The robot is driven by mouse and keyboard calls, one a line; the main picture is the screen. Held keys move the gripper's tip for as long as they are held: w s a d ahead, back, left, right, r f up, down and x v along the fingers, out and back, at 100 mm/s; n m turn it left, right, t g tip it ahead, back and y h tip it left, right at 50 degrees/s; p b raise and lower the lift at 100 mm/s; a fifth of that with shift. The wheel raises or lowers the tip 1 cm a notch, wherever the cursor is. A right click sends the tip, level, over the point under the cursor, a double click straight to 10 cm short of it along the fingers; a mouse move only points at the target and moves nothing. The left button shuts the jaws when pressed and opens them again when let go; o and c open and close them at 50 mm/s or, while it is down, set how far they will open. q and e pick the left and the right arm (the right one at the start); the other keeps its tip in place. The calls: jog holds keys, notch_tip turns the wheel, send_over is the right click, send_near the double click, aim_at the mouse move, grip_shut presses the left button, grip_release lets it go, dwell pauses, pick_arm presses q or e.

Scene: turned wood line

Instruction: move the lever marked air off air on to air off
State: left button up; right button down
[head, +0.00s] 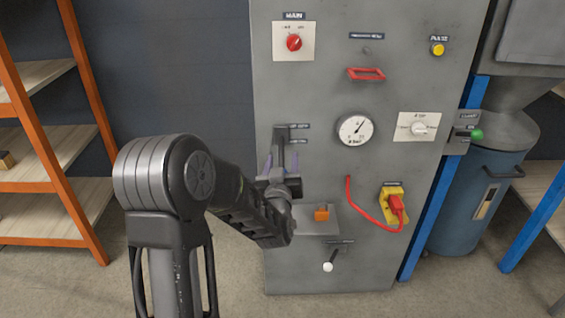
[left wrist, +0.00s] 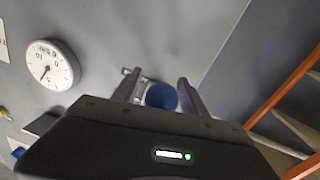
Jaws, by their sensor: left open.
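A lever with a blue round knob (left wrist: 161,96) shows in the left wrist view, standing out from the grey panel. In the head view my left gripper (head: 281,168) covers most of this lever. Two small dark labels (head: 299,126) sit beside its upper part, too small to read. In the left wrist view the two fingers of my left gripper (left wrist: 158,88) are apart, one on each side of the blue knob. I cannot tell whether either finger touches it. My right gripper is not in view.
The grey panel (head: 320,100) also holds a red MAIN knob (head: 294,43), a pressure gauge (head: 356,130), a red handle (head: 367,74), an orange button (head: 321,213), a red cable (head: 362,207) and a white-knobbed lever (head: 328,267). A green-knobbed lever (head: 476,134) stands at right. Shelves (head: 45,215) stand left.

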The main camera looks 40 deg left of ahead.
pick_arm(q)
jog(key=shift+c, duration=0.5)
grip_shut()
dwell(0.8)
